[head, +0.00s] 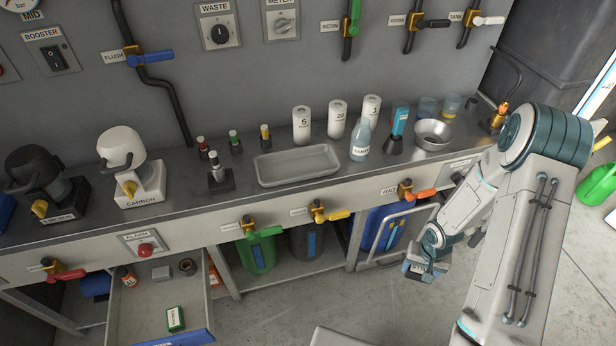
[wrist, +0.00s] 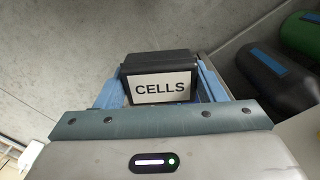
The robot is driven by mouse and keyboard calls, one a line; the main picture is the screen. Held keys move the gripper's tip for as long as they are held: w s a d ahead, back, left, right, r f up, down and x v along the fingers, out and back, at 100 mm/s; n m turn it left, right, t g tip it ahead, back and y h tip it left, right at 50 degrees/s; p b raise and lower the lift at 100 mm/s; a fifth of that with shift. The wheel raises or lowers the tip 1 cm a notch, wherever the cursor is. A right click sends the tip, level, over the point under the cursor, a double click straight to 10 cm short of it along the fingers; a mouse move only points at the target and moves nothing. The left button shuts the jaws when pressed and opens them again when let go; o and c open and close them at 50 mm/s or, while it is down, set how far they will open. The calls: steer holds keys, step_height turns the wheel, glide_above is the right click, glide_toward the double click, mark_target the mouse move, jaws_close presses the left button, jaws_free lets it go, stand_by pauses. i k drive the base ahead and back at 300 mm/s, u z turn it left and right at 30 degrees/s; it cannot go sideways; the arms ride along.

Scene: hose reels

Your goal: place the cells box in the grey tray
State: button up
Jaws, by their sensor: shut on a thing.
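The cells box, a dark box with a white label reading CELLS (wrist: 160,85), is between the two blue fingers of my gripper (wrist: 160,92) in the wrist view. My gripper is shut on it. In the head view my gripper (head: 418,272) hangs low at the right, below and in front of the counter, over the floor; the box is hard to make out there. The grey tray (head: 297,165) lies on the counter near its middle and is empty. It is up and to the left of my gripper in the head view.
White bottles (head: 303,126), a clear bottle (head: 361,140) and a metal bowl (head: 433,134) stand right of and behind the tray. Small capped vials (head: 235,143) stand left of it. Valve handles (head: 420,196) stick out from the counter front. An open drawer (head: 150,300) juts out at lower left.

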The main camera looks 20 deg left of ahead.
mark_target(298, 168)
steer(key=u, duration=1.2)
